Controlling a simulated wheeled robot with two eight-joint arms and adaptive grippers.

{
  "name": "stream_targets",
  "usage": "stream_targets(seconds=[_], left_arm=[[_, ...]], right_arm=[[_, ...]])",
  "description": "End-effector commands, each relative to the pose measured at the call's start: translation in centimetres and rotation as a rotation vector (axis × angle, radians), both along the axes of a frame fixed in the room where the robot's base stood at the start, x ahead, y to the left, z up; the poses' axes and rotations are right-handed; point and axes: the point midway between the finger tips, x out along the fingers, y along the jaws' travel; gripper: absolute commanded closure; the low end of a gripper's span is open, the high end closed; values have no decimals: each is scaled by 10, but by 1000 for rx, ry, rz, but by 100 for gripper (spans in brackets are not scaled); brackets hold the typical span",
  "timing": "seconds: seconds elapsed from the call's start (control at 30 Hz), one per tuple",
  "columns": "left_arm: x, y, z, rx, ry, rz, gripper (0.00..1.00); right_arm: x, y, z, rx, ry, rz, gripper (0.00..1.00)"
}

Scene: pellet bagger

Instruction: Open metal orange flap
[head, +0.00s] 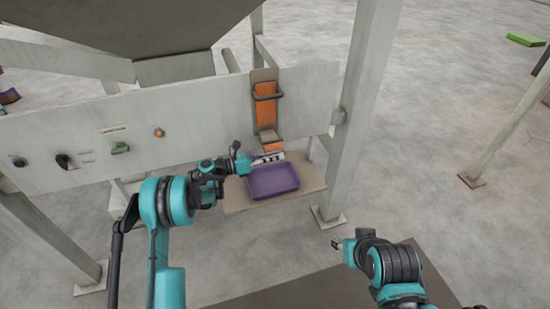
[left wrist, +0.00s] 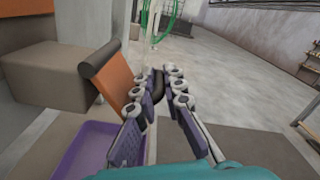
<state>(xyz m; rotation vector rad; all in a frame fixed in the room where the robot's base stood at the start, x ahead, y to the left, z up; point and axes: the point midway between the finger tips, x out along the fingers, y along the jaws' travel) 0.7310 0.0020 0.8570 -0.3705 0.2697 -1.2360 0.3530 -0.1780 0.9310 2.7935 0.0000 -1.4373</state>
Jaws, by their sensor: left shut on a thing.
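The orange metal flap (head: 265,112) is on the front of the pale machine panel, with a dark bar handle (head: 268,97) across it. In the left wrist view, an orange flap (left wrist: 118,76) with a dark rolled edge stands tilted just left of the fingers. My left gripper (head: 272,158) is in front of the chute, above the purple tray. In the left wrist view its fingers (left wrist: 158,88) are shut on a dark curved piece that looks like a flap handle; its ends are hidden. My right gripper (head: 337,243) is low, away from the machine; its fingers are too small to read.
A purple tray (head: 250,194) sits on a tan shelf (head: 313,178) below the chute (head: 271,134). A post (head: 357,110) stands right of the flap. Knobs and a green switch (head: 120,149) are on the panel (head: 205,128) at left. The floor at right is mostly clear.

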Motion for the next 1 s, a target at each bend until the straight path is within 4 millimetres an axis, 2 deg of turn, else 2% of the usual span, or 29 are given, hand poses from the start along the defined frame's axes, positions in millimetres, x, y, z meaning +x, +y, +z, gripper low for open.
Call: stream_targets(seconds=[0.6,1.0], left_arm=[[0,0,38,-180,552,1,100],[8,3,54,-270,828,1,100]], right_arm=[[0,0,9,0,0,0,60],[0,0,13,0,0,0,60]])
